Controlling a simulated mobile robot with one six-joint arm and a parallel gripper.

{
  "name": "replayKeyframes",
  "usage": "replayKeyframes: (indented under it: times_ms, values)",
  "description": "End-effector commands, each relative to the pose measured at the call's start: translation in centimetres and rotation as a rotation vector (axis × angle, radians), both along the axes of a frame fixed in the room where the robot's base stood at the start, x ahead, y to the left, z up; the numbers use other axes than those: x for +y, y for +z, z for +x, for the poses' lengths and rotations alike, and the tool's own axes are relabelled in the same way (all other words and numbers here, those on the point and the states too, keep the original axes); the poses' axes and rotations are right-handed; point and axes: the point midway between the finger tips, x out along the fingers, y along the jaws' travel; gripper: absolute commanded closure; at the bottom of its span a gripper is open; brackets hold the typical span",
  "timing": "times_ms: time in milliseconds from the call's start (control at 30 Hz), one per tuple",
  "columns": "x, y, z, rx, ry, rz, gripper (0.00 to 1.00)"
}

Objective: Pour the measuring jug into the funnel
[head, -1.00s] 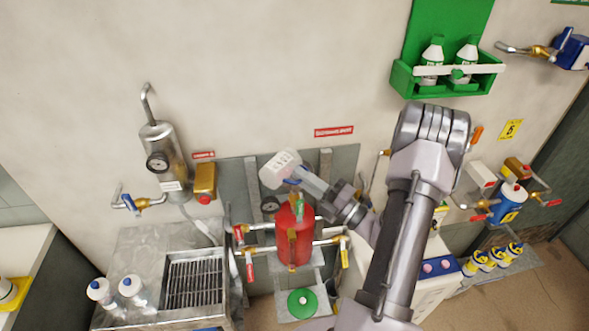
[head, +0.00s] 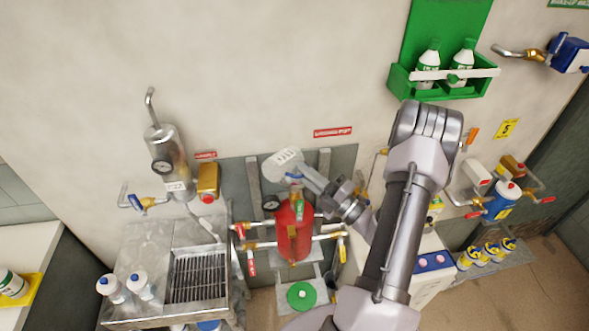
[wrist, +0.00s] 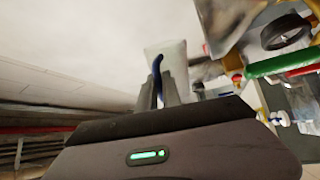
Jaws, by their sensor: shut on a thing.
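The measuring jug (head: 284,161) is a pale, whitish vessel with dark markings. It is in the air in front of the wall panel, above the red tank (head: 293,232), and looks tilted. My gripper (head: 305,175) is shut on its blue handle, reaching in from the right. In the wrist view the jug (wrist: 168,58) stands beyond my gripper (wrist: 170,92), with the blue handle between the fingers. I cannot make out the funnel clearly; the space just under the jug is partly covered by the jug and gripper. The jug's contents are not visible.
Pipes with red and yellow levers (head: 342,246) flank the tank, and a round gauge (head: 270,202) sits close below the jug. A steel sink with a grate (head: 197,275) is at left. A green bottle rack (head: 448,85) hangs at upper right.

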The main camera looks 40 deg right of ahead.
Motion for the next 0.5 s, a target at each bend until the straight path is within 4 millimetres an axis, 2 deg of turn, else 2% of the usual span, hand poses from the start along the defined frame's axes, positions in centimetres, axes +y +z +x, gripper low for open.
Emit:
replayKeyframes:
  times_ms: [33, 100, 233, 467, 500]
  values:
    - [0.4, -3.0, -0.1, -0.024, -0.004, -0.098, 1.00]
    - [0.8, -3.0, -0.2, -0.049, -0.008, -0.204, 1.00]
    - [0.9, -1.8, -0.2, -0.055, -0.010, -0.234, 1.00]
    - [1.4, -3.1, -0.3, -0.082, -0.013, -0.385, 1.00]
    - [2.3, -3.4, -0.5, -0.093, -0.015, -0.443, 1.00]
